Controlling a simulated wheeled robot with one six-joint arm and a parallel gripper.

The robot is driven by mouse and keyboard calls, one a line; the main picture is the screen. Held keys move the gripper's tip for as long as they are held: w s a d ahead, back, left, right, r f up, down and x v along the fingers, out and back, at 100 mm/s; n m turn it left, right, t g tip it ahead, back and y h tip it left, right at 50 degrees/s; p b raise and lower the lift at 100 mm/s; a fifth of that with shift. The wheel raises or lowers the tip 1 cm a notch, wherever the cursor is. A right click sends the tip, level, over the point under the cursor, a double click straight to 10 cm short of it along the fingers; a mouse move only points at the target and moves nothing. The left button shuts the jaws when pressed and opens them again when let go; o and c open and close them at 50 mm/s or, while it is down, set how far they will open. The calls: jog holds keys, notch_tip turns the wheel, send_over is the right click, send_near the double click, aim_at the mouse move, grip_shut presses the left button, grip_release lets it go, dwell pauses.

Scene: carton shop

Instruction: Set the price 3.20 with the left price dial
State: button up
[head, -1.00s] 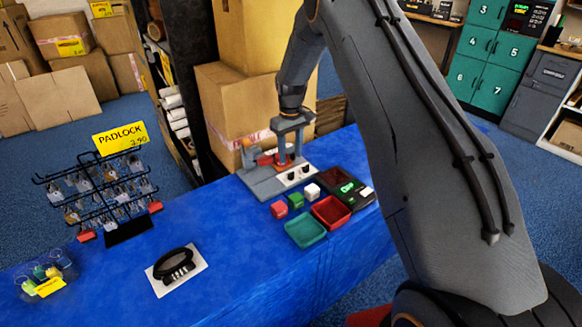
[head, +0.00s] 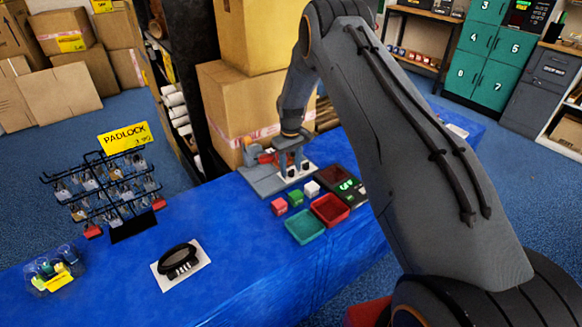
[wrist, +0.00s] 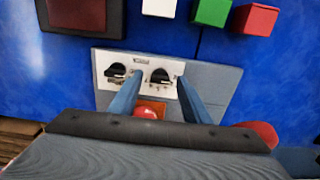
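The price machine (head: 262,181) is grey with a white dial panel (wrist: 105,87) that carries two black dials. In the wrist view the left black dial (wrist: 116,72) is clear of my fingers. The other black dial (wrist: 160,77), on the right there and on the left as the head view sees it, lies between my fingertips. My gripper (wrist: 159,76) is open, one finger on each side of that dial; I cannot tell whether they touch it. In the head view my gripper (head: 291,165) is low over the panel and partly hides the dials. The dial markings are too small to read.
Red (wrist: 255,20), green (wrist: 211,12) and white (wrist: 159,6) cubes stand close by. A teal tray (head: 305,226), a red tray (head: 330,209) and a box with green digits (head: 347,188) are near. A padlock rack (head: 115,195) stands left.

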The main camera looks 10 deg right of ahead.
jog(key=c, duration=0.9)
jog(key=shift+c, duration=0.2)
jog(key=shift+m+b, duration=0.4)
jog(key=shift+b, duration=0.05)
jog(key=shift+f+m+b, duration=0.1)
jog(key=shift+m+b, duration=0.8)
jog(key=shift+m, duration=0.1)
jog(key=shift+m+b, duration=1.15)
jog(key=shift+m, duration=0.45)
jog(key=o, duration=1)
jog(key=shift+o, duration=0.2)
jog(key=shift+r, duration=0.2)
